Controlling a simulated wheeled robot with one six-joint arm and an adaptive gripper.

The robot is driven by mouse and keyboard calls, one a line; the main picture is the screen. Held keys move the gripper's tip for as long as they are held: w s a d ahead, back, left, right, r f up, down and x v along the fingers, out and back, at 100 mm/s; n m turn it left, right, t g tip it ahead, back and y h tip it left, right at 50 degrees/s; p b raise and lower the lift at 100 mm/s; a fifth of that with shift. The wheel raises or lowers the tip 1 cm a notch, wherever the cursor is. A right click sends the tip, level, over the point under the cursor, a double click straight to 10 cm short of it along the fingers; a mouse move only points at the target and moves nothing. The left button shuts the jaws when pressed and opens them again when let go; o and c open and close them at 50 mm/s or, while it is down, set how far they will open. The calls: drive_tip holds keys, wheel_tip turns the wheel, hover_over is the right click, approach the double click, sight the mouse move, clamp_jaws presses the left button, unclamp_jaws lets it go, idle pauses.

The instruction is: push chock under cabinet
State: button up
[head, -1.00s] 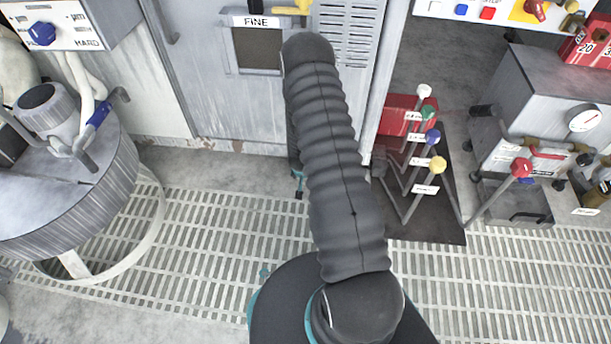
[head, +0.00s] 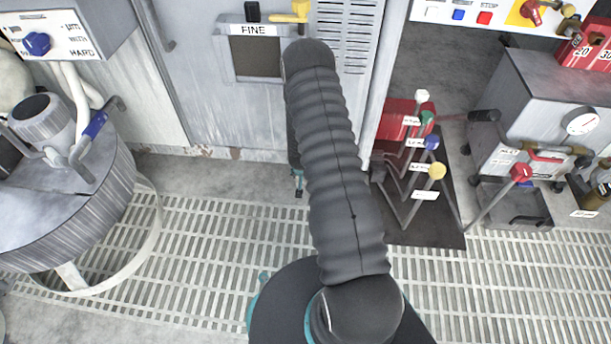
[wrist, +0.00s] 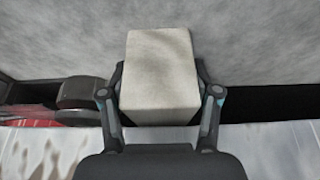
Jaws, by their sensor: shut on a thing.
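The chock is a pale grey-beige block (wrist: 160,65). In the wrist view it sits between the two fingers of my gripper (wrist: 160,88), which is shut on it. The block is just over or on the concrete floor; I cannot tell whether it touches. A dark strip lies beside it, along the foot of a pale panel. In the head view the grey cabinet (head: 200,95) with the FINE label stands behind my arm. Only a small teal and black part of my gripper (head: 298,182) shows there, low before the cabinet. The chock is hidden in that view.
Pedal levers with coloured knobs (head: 430,142) stand right of the cabinet on a dark plate. A ribbed drum (head: 75,205) on a round frame stands at left. Slotted floor grating (head: 200,235) lies in front, with bare concrete nearer the cabinet.

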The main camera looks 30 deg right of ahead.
drive_tip(key=o, duration=1.4)
drive_tip(key=shift+a, duration=0.15)
drive_tip(key=shift+o, duration=0.2)
drive_tip(key=shift+r, duration=0.1)
drive_tip(key=v, duration=1.1)
drive_tip(key=shift+r, duration=0.4)
drive_tip(key=shift+s+a, duration=0.15)
